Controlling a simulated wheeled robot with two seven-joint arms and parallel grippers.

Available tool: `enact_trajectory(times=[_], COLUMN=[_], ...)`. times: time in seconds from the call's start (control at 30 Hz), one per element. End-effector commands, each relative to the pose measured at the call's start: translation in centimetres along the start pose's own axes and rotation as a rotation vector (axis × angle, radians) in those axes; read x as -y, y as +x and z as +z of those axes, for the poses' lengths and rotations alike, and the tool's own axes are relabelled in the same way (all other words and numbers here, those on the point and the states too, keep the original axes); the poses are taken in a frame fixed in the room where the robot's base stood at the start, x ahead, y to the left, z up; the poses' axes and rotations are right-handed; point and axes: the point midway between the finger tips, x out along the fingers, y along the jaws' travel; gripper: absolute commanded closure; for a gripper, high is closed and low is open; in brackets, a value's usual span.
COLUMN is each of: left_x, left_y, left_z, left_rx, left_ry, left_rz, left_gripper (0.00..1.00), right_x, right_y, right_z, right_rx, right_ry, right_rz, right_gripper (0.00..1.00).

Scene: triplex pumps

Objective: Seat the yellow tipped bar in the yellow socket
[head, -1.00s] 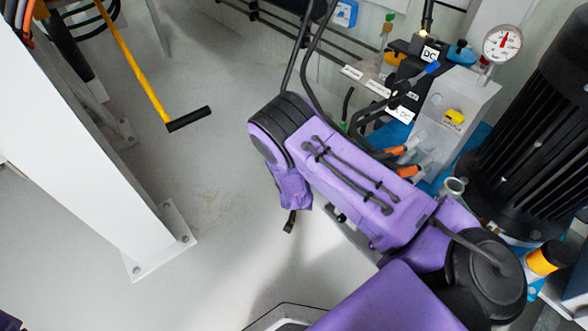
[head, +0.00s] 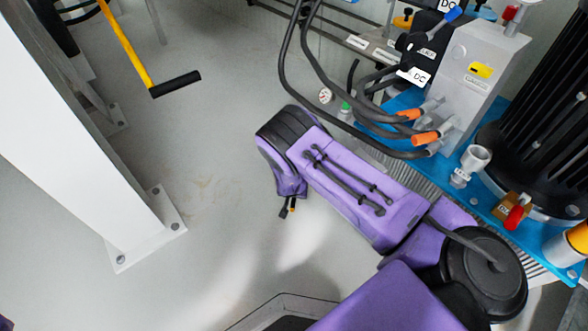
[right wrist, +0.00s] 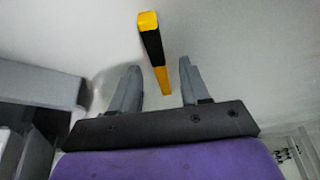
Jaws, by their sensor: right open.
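A bar with a yellow tip (right wrist: 148,22), a black middle and a yellow lower part shows in the right wrist view. Its lower end appears between the two grey fingers of my right gripper (right wrist: 160,72), with gaps on both sides. The right gripper is open. In the head view my purple right forearm hides most of that gripper, and a small dark piece with a yellow-orange tip (head: 292,209) shows below the wrist. A yellow fitting (head: 481,70) sits on a grey block at upper right; I cannot tell if it is the socket. My left gripper is out of view.
The grey block (head: 462,105) carries orange-ended hoses and stands on a blue base (head: 490,188) beside a black finned motor (head: 545,130). A white post (head: 75,150) stands at left, near a yellow T-handle (head: 127,45). The floor between is clear.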

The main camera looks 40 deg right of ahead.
Motion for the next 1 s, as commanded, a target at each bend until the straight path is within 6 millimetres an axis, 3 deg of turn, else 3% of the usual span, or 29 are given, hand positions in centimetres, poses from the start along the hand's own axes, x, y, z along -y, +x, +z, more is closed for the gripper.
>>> enact_trajectory(times=[0.07, 0.33, 0.47, 0.83, 1.0], left_x=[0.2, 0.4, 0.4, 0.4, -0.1], left_y=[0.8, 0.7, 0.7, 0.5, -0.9], left_z=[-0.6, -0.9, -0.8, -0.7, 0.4], left_rx=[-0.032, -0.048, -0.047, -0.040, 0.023], left_ry=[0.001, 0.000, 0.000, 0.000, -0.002], left_rz=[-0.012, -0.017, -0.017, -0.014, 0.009], left_gripper=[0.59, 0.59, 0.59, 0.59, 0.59], right_x=[0.0, 0.0, 0.0, 0.0, 0.0], right_y=[0.8, 0.7, 0.7, 0.5, -0.6], right_z=[0.1, -0.1, -0.1, -0.2, -0.6], right_rx=[0.000, 0.000, 0.000, -0.001, -0.001], right_ry=[0.000, 0.000, 0.000, 0.000, 0.000], right_rz=[0.000, 0.000, 0.000, 0.000, 0.000], right_gripper=[0.54, 0.57, 1.00, 1.00, 1.00])
